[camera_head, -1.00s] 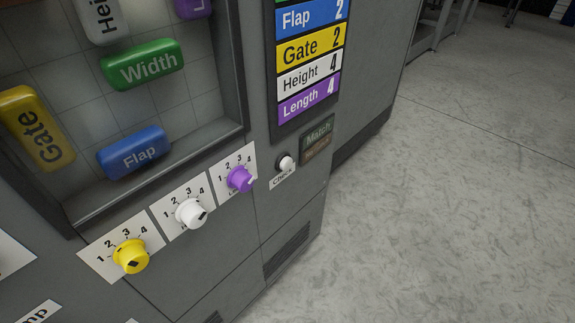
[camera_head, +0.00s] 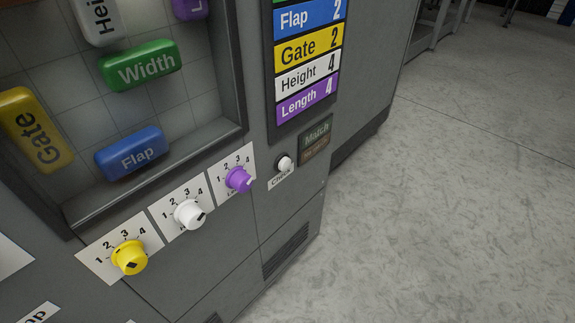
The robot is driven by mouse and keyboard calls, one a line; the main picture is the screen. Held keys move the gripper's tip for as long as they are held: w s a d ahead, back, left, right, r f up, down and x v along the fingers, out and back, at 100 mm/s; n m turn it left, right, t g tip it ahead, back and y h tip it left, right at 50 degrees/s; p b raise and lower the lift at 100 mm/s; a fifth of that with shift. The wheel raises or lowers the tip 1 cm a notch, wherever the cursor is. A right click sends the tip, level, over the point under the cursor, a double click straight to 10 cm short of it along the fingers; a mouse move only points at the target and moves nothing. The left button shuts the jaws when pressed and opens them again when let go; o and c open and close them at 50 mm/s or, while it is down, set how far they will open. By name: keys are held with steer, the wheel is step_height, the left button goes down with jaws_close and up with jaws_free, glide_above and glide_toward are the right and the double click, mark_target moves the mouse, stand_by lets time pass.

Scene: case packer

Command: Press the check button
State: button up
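The check button (camera_head: 285,163) is a small white round button with a dark ring on the grey machine front. A white label (camera_head: 281,179) reading "Check" sits just below it. Above and right of it is a dark indicator panel (camera_head: 316,140) with a "Match" field on top and a brownish field below; neither looks brightly lit. My gripper is not in view.
Left of the button are a purple knob (camera_head: 238,179), a white knob (camera_head: 189,214) and a yellow knob (camera_head: 129,257), all protruding. A settings board (camera_head: 307,60) hangs above. A recessed window holds coloured blocks such as Flap (camera_head: 130,153). The floor (camera_head: 450,200) at right is clear.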

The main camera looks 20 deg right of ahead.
mark_target(285, 165)
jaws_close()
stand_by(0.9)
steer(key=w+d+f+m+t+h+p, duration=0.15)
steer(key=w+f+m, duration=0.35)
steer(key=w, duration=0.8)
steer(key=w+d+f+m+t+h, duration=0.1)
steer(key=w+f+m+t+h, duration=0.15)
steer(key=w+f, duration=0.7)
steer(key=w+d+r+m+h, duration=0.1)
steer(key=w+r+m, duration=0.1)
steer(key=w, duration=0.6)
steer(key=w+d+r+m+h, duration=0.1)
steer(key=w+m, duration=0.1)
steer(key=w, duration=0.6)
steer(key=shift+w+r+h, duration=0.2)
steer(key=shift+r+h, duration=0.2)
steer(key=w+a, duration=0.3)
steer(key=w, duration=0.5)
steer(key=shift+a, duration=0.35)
